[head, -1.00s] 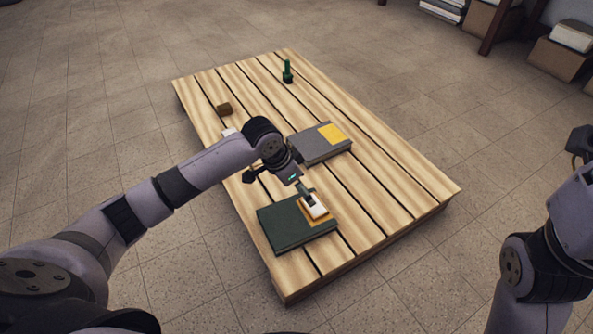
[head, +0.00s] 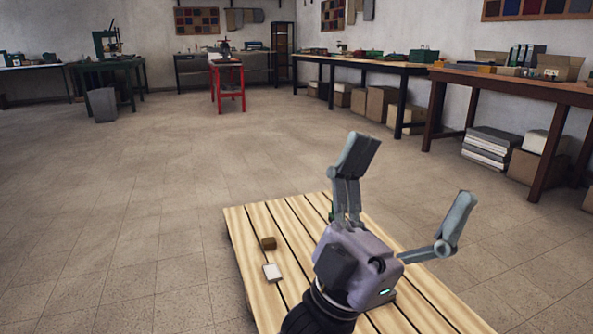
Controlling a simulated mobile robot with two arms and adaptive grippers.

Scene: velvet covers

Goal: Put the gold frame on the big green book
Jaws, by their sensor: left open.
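My left gripper (head: 408,188) is raised in front of the head camera with its two fingers spread wide, open and empty. It stands over the slatted wooden platform (head: 256,250) in the picture and covers part of it. The big green book and the gold frame do not show now; they are out of view or hidden behind my gripper and arm. My right gripper is not in view.
A small brown block (head: 268,243) and a white block (head: 272,272) lie on the platform's left part. Workbenches, a red stool (head: 227,84) and a grey bin (head: 101,104) stand farther back. The floor between is clear.

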